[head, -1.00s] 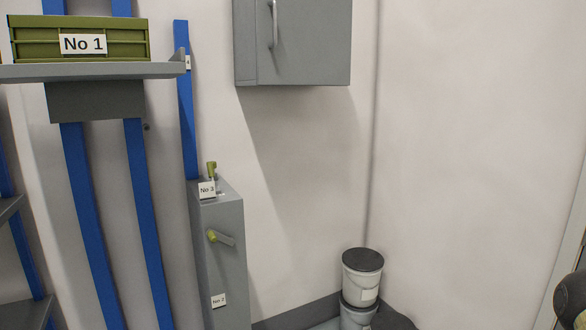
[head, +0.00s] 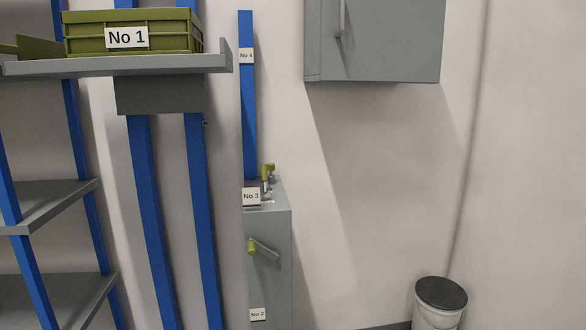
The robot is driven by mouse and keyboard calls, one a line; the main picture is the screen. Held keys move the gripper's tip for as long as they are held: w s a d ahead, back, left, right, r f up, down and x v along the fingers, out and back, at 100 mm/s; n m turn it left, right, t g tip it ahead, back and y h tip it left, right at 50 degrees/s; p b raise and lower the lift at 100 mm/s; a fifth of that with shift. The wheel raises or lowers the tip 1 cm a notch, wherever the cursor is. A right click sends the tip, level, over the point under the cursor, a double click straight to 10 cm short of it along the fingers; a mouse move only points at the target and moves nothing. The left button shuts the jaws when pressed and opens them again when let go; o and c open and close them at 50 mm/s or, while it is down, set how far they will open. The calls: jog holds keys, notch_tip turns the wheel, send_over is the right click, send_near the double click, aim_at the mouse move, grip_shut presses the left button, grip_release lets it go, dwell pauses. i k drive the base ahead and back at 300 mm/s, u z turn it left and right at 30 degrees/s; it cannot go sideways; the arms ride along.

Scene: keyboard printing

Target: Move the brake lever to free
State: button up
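A grey cabinet (head: 268,229) stands against the wall below the middle of the head view. A lever with a yellow-green knob (head: 251,247) is on its front face, its grey arm slanting down to the right. A second lever with a yellow-green grip (head: 267,171) stands up from the cabinet top, behind a "No 3" label (head: 251,196). A "No 2" label (head: 258,314) sits low on the front. I cannot read any brake or free marking, so I cannot tell which lever is the brake lever. My gripper is not in view.
A green crate marked "No 1" (head: 188,38) sits on a grey shelf (head: 120,66) on blue posts. A grey wall cabinet (head: 385,45) hangs at upper right. A lidded bucket (head: 438,310) stands at lower right. Lower shelves (head: 52,212) are at left.

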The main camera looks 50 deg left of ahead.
aim_at(264, 170)
jog(key=u, duration=0.05)
jog(key=i, duration=0.4)
jog(key=u, duration=2.05)
